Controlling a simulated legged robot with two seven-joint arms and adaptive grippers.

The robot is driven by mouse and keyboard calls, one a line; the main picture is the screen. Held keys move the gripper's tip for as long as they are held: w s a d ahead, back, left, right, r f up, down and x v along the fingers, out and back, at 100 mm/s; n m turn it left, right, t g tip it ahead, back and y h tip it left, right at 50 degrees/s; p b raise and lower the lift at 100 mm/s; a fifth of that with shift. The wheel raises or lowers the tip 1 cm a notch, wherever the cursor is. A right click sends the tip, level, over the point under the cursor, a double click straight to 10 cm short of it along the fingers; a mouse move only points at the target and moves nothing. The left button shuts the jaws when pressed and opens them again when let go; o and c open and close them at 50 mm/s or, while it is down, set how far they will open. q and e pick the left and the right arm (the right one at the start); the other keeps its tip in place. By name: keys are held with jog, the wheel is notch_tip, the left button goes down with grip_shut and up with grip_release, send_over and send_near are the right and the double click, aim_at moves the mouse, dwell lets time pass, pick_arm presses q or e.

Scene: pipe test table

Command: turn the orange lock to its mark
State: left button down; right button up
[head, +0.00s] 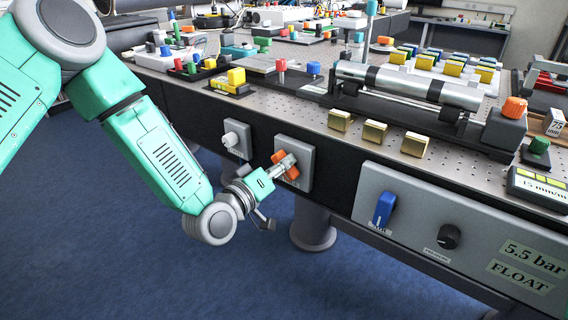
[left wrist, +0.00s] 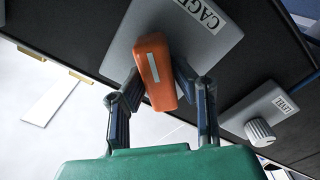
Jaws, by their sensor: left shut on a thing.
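The orange lock (head: 290,171) sits on a grey plate (head: 304,157) on the front face of the table. In the left wrist view the lock (left wrist: 157,72) is an orange bar with a pale stripe, standing slightly tilted on the plate labelled CAGE (left wrist: 199,14). My left gripper (head: 284,168) is shut on the lock, with one finger on each side of it. In the left wrist view my gripper (left wrist: 160,85) shows its two dark fingers against the lock's sides. No mark for the lock can be made out. My right gripper is not in view.
A grey knob (head: 231,139) on its own plate is left of the lock; the left wrist view shows it labelled LEVEL (left wrist: 283,103). A panel right of the lock carries a blue handle (head: 383,209) and a black knob (head: 448,236). A table leg (head: 313,232) stands below.

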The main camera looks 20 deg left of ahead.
pick_arm(q)
jog(key=n, duration=0.3)
jog(key=shift+w+a+r+n, duration=0.1)
jog(key=shift+w+a+n, duration=0.15)
jog(key=shift+n, duration=0.15)
jog(key=n, duration=0.2)
jog(key=n+b, duration=0.1)
jog(key=n, duration=0.1)
jog(key=shift+f+n, duration=0.2)
jog(key=shift+n, duration=0.2)
jog(key=c, duration=1.3)
grip_release()
jog(key=shift+f, duration=0.15)
jog(key=shift+s+a, duration=0.2)
jog(key=shift+s, duration=0.25)
jog(key=v, duration=1.1)
